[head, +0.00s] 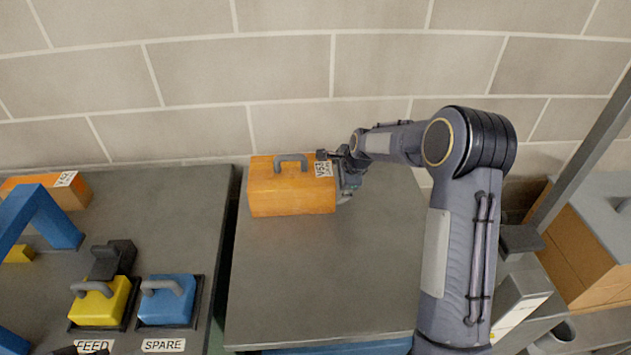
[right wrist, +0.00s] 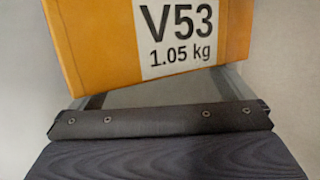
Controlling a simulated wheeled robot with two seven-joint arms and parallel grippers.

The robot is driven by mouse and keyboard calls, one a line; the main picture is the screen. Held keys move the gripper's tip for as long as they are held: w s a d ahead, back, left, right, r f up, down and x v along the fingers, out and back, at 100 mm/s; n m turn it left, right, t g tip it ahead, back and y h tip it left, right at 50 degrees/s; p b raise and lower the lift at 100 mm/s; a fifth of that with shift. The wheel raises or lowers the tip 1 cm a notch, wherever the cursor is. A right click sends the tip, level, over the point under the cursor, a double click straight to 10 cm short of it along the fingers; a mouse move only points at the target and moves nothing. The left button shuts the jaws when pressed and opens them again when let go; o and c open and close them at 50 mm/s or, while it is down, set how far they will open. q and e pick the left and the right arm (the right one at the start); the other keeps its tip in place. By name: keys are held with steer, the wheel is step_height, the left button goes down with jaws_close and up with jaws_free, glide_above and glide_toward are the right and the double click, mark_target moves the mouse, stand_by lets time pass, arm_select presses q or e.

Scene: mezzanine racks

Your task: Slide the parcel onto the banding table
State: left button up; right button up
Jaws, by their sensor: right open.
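An orange box-shaped parcel (head: 290,197) with a grey handle on top sits at the back left of the middle grey table (head: 320,280), close to that table's left edge. Its white label reads V53, 1.05 kg in the right wrist view (right wrist: 180,35). My right gripper (head: 338,165) is open at the parcel's right end; whether it touches cannot be told. The left grey table (head: 180,215) stands across a narrow dark gap from the middle one. No sign marks either as the banding table. My left gripper is not clearly seen.
On the left table are a yellow block (head: 97,308) by a FEED sign, a blue block (head: 167,302) by a SPARE sign, a blue angled frame (head: 45,215) and another orange box (head: 78,194). A block wall (head: 230,75) rises behind. The middle table's front is clear.

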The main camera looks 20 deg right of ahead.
mark_target(305, 157)
steer(key=shift+w+a+p, duration=0.3)
steer(key=shift+w+a, duration=0.1)
steer(key=shift+a, duration=1.2)
steer(key=shift+w+a+p, duration=0.3)
steer(key=shift+w+a, duration=0.1)
steer(key=shift+a, duration=1.25)
steer(key=shift+w+a+p, duration=0.3)
steer(key=shift+w+a, duration=0.1)
steer(key=shift+a, duration=1.2)
steer(key=shift+w+a, duration=0.25)
steer(key=shift+a, duration=1)
steer(key=shift+d, duration=0.1)
steer(key=shift+s+d, duration=0.2)
steer(key=shift+d, duration=0.5)
steer(key=shift+s+d, duration=0.15)
steer(key=shift+d, duration=0.55)
step_height(305, 157, up, 13)
steer(key=p, duration=0.9)
steer(key=shift+r, duration=0.1)
